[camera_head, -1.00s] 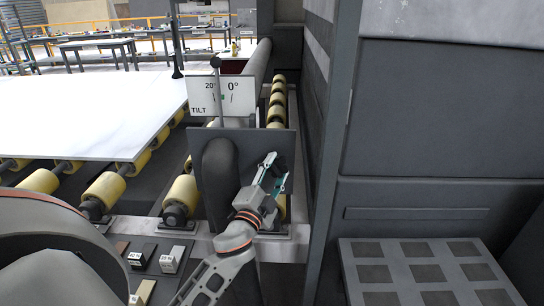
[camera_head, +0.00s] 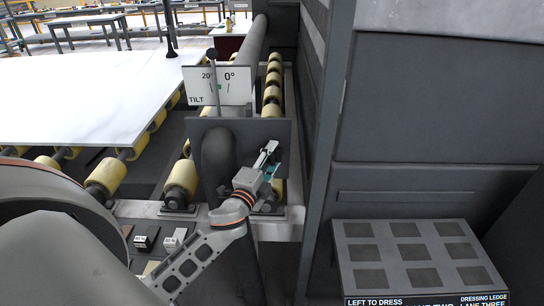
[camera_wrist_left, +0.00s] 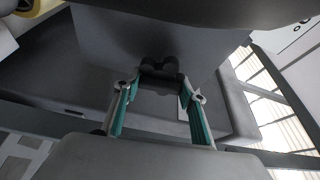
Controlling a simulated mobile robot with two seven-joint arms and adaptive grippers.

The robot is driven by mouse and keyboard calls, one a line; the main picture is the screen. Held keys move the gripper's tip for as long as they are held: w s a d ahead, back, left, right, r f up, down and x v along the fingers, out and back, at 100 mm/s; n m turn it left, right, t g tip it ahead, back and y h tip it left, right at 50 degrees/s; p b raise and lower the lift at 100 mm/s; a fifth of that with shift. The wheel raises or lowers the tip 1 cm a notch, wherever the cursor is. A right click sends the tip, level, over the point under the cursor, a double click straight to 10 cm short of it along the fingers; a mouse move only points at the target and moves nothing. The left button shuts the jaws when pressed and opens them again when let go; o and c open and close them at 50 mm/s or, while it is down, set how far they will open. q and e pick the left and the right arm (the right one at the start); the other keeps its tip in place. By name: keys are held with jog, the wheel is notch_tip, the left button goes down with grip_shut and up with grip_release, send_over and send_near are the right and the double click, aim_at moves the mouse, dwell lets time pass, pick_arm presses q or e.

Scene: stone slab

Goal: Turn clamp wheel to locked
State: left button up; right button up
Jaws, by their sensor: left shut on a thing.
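My left gripper (camera_head: 267,159) reaches the right part of a dark upright plate (camera_head: 240,130), beside a thick dark curved post. In the left wrist view its two green-padded fingers (camera_wrist_left: 158,90) are shut on a dark lobed knob (camera_wrist_left: 160,66), which looks like the clamp wheel. The knob is mostly hidden behind the gripper in the head view, and I cannot read its locked mark or exact angle. A tilt sign (camera_head: 222,88) with 20° and 0° stands above the plate, with a ball-topped lever in front. My right gripper is not in view.
A large white slab (camera_head: 85,90) lies on yellow rollers (camera_head: 180,180) at the left. A tall grey cabinet (camera_head: 430,110) stands close on the right. A ledge with dark square pads (camera_head: 405,255) is at lower right. Small labelled blocks (camera_head: 170,243) lie at lower left.

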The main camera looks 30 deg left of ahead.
pick_arm(q)
jog(key=shift+r, duration=0.1)
jog(key=o, duration=1.1)
jog(key=shift+o, duration=0.2)
jog(key=shift+s+d+f, duration=0.1)
jog(key=shift+s+f, duration=0.1)
jog(key=shift+s, duration=0.25)
jog(key=s+d, duration=0.1)
jog(key=s, duration=1)
jog(key=shift+d+f, duration=0.15)
jog(key=shift+d, duration=0.2)
jog(key=shift+w, duration=0.1)
